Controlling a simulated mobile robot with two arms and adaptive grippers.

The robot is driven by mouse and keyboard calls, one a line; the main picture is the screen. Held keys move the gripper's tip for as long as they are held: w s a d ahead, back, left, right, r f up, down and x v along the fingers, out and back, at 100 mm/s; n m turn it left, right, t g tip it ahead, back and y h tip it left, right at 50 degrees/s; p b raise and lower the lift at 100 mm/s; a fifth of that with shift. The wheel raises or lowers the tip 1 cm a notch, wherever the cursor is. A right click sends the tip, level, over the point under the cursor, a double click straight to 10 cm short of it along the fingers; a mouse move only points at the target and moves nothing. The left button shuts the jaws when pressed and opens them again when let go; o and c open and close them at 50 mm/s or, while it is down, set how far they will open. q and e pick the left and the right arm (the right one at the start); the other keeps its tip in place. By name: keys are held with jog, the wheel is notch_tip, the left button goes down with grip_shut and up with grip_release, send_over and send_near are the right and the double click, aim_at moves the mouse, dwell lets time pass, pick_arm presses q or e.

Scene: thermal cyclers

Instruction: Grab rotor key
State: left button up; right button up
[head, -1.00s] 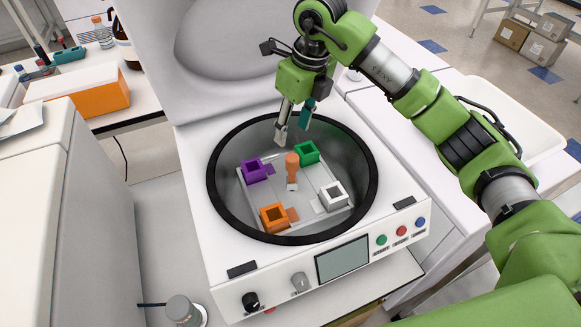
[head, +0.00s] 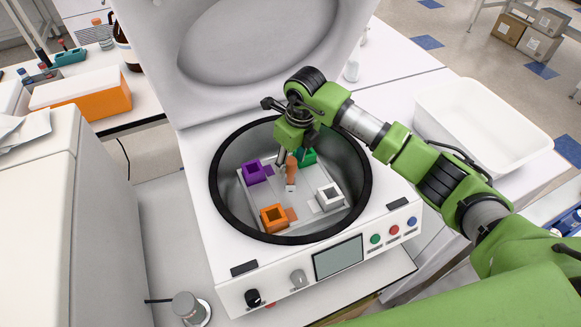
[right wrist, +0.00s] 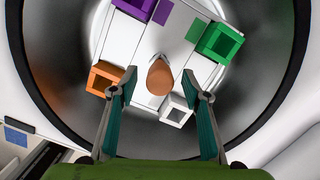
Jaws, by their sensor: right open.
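The rotor key, with an orange-brown handle (head: 291,169), stands upright at the centre of the rotor plate (head: 305,193) inside the open centrifuge bowl. My right gripper (head: 294,156) is low in the bowl, at the handle. In the right wrist view the handle (right wrist: 160,76) shows end-on between the two spread teal-padded fingers, with a gap on each side. The gripper is open and holds nothing. The arm partly hides the green holder (head: 308,157) in the head view. My left gripper is not in view.
Purple (head: 255,173), orange (head: 272,217) and white (head: 328,198) holders surround the key on the plate. The dark bowl rim (head: 216,200) encircles the gripper's space. The raised lid (head: 250,60) stands behind. A white bin (head: 490,120) is at the right.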

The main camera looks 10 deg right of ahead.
jog(key=shift+w+a+f, duration=0.1)
jog(key=shift+f, duration=0.6)
grip_shut()
jog(key=shift+r, duration=0.15)
